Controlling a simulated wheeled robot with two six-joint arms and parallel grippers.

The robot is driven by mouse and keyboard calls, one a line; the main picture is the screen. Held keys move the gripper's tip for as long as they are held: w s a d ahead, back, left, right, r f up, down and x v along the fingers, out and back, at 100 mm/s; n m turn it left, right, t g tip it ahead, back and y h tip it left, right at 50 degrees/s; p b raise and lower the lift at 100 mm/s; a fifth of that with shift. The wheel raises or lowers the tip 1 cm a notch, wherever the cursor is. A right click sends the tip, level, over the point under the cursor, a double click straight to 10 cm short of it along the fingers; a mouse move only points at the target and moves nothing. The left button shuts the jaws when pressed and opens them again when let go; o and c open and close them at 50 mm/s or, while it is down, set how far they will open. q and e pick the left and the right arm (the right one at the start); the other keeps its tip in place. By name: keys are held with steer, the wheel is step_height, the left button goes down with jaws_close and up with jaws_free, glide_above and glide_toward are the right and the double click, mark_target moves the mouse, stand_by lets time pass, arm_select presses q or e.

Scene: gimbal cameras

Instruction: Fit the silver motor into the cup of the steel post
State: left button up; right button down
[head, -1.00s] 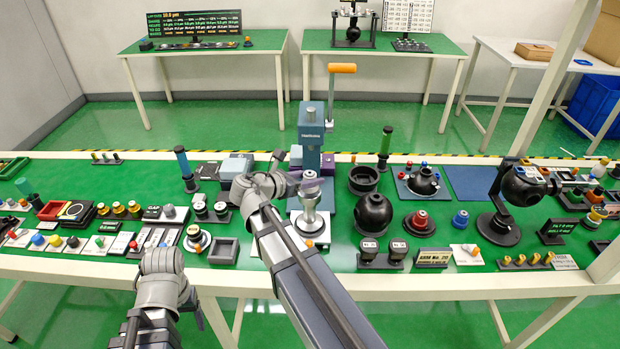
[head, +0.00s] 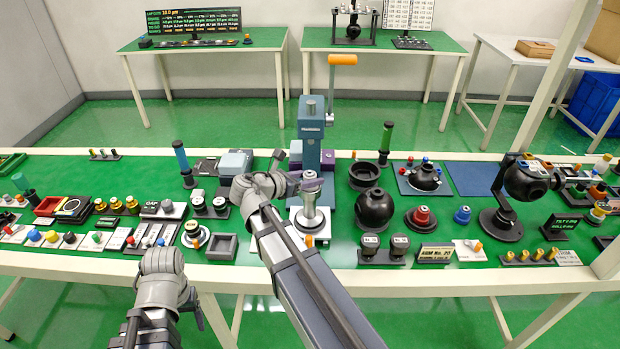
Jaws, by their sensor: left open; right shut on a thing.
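The steel post (head: 310,218) stands upright on a pale base at the foot of the blue press, flaring at the bottom. The silver motor (head: 311,182) is at the top of the post, in line with it. I cannot tell how deep it sits in the cup, as the rim is too small to make out. My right gripper (head: 293,184) comes in from the left of the post and is shut on the motor; its fingers are partly hidden by its wrist. My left gripper (head: 161,255) is open over the table's front edge, far left of the post, its fingertips hard to see.
The blue press (head: 311,135) with an orange-handled lever (head: 342,60) rises just behind the post. A black sphere (head: 374,210) stands close to its right. A grey square tray (head: 222,246) and small parts crowd the left. Little bare green table is free nearby.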

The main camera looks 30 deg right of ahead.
mark_target(305, 179)
steer(key=shift+f, duration=0.15)
steer(key=shift+c, duration=1.5)
jaws_free()
steer(key=p+v, duration=0.2)
steer(key=v, duration=0.4)
steer(key=shift+s+a+r+p, duration=0.1)
steer(key=shift+a+r+p, duration=0.15)
steer(key=shift+a+p, duration=0.05)
steer(key=shift+s+a+r, duration=0.1)
steer(key=shift+s+a, duration=0.05)
steer(key=shift+a, duration=0.35)
